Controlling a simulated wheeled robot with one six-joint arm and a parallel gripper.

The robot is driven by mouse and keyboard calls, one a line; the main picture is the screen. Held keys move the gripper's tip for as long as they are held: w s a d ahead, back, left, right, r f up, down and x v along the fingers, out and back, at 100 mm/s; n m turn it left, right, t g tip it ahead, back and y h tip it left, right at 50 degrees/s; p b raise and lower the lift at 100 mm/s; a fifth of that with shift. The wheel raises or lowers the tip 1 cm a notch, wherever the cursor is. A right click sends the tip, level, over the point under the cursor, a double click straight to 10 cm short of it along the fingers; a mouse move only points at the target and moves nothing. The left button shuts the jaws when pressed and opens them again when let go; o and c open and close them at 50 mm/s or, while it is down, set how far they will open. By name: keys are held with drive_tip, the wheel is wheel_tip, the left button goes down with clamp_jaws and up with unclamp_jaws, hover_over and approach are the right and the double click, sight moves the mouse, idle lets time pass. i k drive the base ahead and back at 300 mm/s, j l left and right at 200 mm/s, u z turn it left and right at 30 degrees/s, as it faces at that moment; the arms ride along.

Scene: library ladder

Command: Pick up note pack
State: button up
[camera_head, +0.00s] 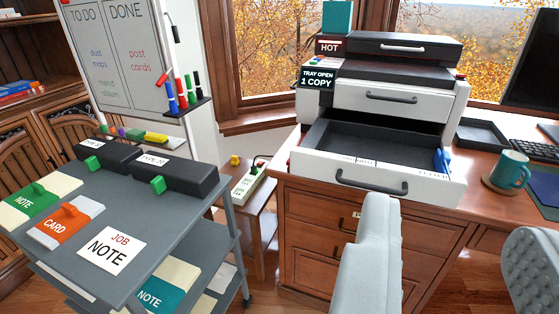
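A green-and-cream pack marked NOTE (32,207) lies on the grey cart's top at the left, with a green grip on it. A teal pack marked NOTE (160,292) lies on the cart's lower shelf, partly cut by the frame's bottom. An orange pack marked CARD (66,225) lies beside the green one. A white JOB NOTE card (111,248) lies at the cart top's front. My gripper (455,225) is open, its two pale fingers wide apart and empty in front of the desk, well right of the packs.
The grey cart (190,238) also carries two dark boxes (177,175) with green knobs. A printer (385,100) with its tray (374,150) pulled out stands on the wooden desk (330,215). A mug (509,171) is at right. A whiteboard (125,55) stands behind the cart.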

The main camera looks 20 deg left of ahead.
sight(26, 204)
drive_tip(key=u, duration=2)
